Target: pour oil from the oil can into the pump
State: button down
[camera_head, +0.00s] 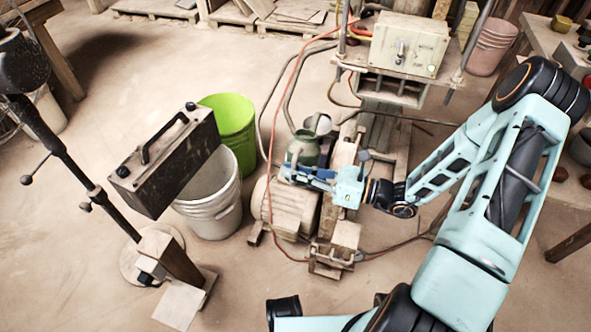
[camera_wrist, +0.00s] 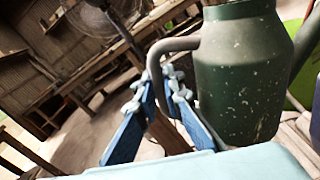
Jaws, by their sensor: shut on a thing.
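The green oil can (camera_head: 305,150) is above the dusty motor-and-pump unit (camera_head: 289,205) in the head view. It looks close to upright. Its dark green, speckled body (camera_wrist: 240,80) fills the right of the wrist view, with the top cut off. My gripper (camera_head: 292,172) is beside the can, and its blue fingers (camera_wrist: 165,95) are closed around the can's curved handle (camera_wrist: 156,62). A pale round part (camera_head: 320,124) shows just behind the can. The pump's filling opening cannot be made out, and no oil stream is visible.
A control box (camera_head: 410,45) stands on a frame behind the pump, with loose hoses and a red cable around it. A white bucket (camera_head: 212,195), a green bucket (camera_head: 230,120) and a dark box with a handle (camera_head: 165,160) stand to the left.

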jog(key=shift+f+n+b, duration=1.1)
jog(key=shift+f+b, duration=0.05)
jog(key=shift+b, duration=0.5)
jog(key=shift+s+a, duration=0.3)
jog(key=shift+s, duration=0.65)
jog(key=s+a+n, duration=0.1)
jog(key=s+a, duration=0.1)
jog(key=s, duration=0.4)
jog(key=shift+s+a+f+n, duration=0.25)
jog(key=shift+s+f+n, duration=0.15)
jog(key=shift+f, duration=0.05)
